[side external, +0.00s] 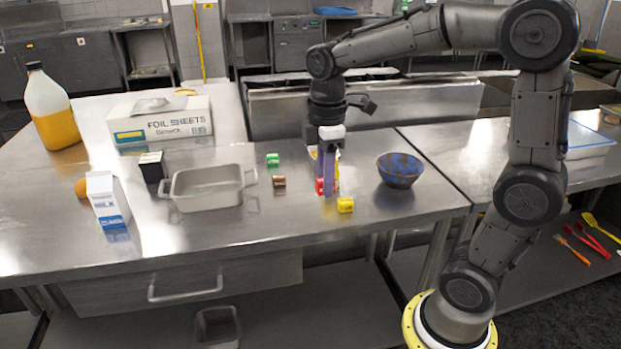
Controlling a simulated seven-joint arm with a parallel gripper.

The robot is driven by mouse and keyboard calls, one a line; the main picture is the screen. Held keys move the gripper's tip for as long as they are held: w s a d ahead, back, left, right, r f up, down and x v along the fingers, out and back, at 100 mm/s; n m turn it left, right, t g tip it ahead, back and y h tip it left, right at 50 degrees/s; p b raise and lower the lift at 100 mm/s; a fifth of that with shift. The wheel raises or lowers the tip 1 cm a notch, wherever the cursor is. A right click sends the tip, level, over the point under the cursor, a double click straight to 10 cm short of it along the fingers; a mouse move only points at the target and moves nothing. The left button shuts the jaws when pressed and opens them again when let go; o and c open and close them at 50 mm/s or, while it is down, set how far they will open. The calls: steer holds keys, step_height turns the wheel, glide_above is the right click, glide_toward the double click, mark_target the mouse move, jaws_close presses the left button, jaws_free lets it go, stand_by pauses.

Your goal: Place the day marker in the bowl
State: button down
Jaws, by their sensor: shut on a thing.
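My gripper (328,190) points straight down over the steel table, its purple fingers low near the tabletop. It is shut on a small red marker (320,187), which is partly hidden by the fingers. A blue and brown bowl (401,176) stands upright on the table to the right of my gripper, apart from it. Other small markers lie close by: a green one (272,160) and a brown one (279,182) to the left, and a yellow one (345,205) just in front. A whitish and yellow item behind the fingers is mostly hidden.
A grey baking dish (207,190) stands left of the markers. Further left are a small black box (152,167), a milk carton (107,200), a foil sheets box (164,123) and a juice jug (51,110). The tabletop between my gripper and the bowl is clear.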

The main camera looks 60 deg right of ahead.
steer(key=shift+s+r, duration=0.1)
steer(key=shift+s, duration=0.2)
steer(key=shift+r, duration=0.1)
steer(key=w+d+r+m, duration=0.1)
steer(key=w+d+r, duration=0.1)
steer(key=d, duration=0.2)
steer(key=m, duration=0.9)
glide_above(401, 159)
steer(key=s+a, duration=0.1)
steer(key=a, duration=0.4)
steer(key=shift+s+f, duration=0.15)
steer(key=shift+f, duration=5.5)
